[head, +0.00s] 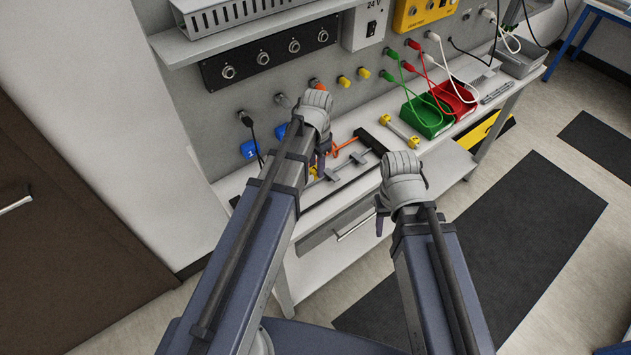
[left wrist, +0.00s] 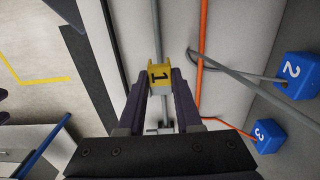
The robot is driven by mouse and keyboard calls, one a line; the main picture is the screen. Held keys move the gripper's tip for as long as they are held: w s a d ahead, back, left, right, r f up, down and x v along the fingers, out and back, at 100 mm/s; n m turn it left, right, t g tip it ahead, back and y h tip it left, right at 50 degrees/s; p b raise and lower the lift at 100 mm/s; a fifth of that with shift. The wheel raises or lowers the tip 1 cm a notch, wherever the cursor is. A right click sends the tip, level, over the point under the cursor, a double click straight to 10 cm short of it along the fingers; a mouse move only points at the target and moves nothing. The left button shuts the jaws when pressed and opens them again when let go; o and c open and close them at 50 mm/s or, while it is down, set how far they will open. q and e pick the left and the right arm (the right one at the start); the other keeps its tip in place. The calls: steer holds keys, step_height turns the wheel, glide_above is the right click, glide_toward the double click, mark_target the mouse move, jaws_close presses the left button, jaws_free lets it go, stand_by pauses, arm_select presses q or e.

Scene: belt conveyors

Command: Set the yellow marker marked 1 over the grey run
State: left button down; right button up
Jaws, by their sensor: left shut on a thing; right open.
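The yellow marker (left wrist: 160,76), bearing a black 1, is between the fingertips of my left gripper (left wrist: 159,82), which is shut on it. A grey run (left wrist: 155,25) passes behind the marker in line with it in the left wrist view. I cannot tell whether the marker touches the run. In the head view my left gripper (head: 319,166) is low over the bench, and only a bit of yellow shows beside it. My right gripper (head: 381,220) is open and empty in front of the bench edge.
An orange line (left wrist: 201,50) runs beside the grey one. Blue blocks numbered 2 (left wrist: 297,76) and 3 (left wrist: 266,136) stand to its right, with grey cable near them. On the bench are a yellow-ended piece (head: 399,132), a green bin (head: 428,118) and a red bin (head: 456,97).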

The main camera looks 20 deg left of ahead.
arm_select(q)
steer(key=shift+f, duration=0.1)
step_height(320, 180, down, 4)
steer(key=b, duration=0.3)
steer(key=shift+r+b, duration=0.2)
steer(key=shift+b, duration=0.1)
steer(key=shift+f, duration=0.15)
steer(key=c, duration=0.6)
jaws_free()
